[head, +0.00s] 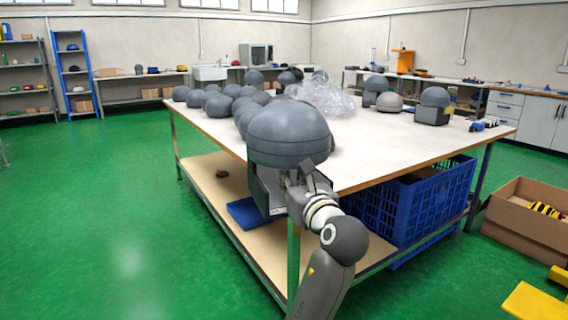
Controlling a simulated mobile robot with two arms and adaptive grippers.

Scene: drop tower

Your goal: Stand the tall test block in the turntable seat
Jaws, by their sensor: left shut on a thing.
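My left gripper (291,183) is at the near corner of the white-topped table, shut on a large grey dome-topped block (288,132). The dome is up, and a darker squared part shows below it, partly hidden by the gripper. I cannot tell for sure that this is the tall test block. Similar dome-topped blocks stand at the table's far right: a taller one (375,88) and one with a dark square base (433,105). I cannot make out a turntable seat. My right gripper is not in view.
Several grey domes (222,105) crowd the table's (390,140) left side, beside clear plastic wrap (325,97). The table's right front is bare. A blue crate (410,205) sits on the lower shelf. A cardboard box (527,222) stands at right. Green floor is free at left.

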